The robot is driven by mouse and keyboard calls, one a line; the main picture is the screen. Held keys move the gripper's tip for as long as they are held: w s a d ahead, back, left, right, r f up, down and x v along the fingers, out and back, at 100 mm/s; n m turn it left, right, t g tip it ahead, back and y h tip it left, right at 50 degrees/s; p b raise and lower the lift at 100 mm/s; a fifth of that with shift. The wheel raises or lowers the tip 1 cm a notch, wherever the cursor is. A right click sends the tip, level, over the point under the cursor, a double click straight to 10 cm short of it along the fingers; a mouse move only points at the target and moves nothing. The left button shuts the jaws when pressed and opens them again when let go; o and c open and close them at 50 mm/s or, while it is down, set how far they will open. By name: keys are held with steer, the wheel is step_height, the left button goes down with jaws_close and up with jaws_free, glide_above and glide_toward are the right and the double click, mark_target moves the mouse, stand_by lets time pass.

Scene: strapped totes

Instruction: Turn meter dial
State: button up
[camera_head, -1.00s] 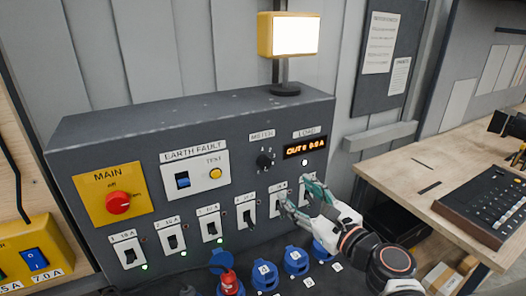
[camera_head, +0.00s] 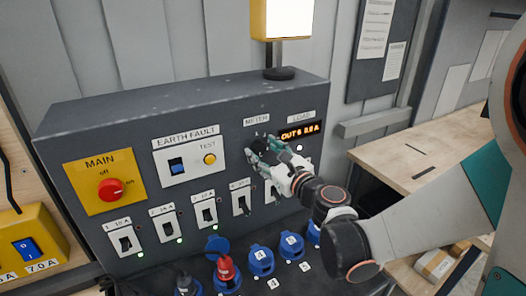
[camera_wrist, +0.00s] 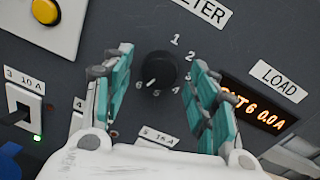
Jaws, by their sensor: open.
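The meter dial (camera_wrist: 157,70) is a round black knob on the grey panel, with numbers around it. In the wrist view its white pointer mark aims at the lower left, toward the 6. My gripper (camera_wrist: 155,85) has its two teal-padded fingers spread, one on each side of the dial, with gaps to the knob. In the head view my gripper (camera_head: 262,148) is in front of the dial and mostly hides it. The load display (camera_wrist: 253,103) beside it reads OUT 6 0.0 A in orange.
A yellow test button (camera_head: 210,159), a red main switch (camera_head: 110,189) and a row of breaker switches (camera_head: 168,230) share the panel. Blue sockets (camera_head: 260,260) stick out below. A wooden bench (camera_head: 400,160) stands at the right, and a lamp stands on the panel top.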

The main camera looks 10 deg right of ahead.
steer(key=shift+w+a, duration=0.15)
steer(key=shift+w, duration=0.1)
steer(key=c, duration=1.1)
steer(key=shift+o, duration=0.2)
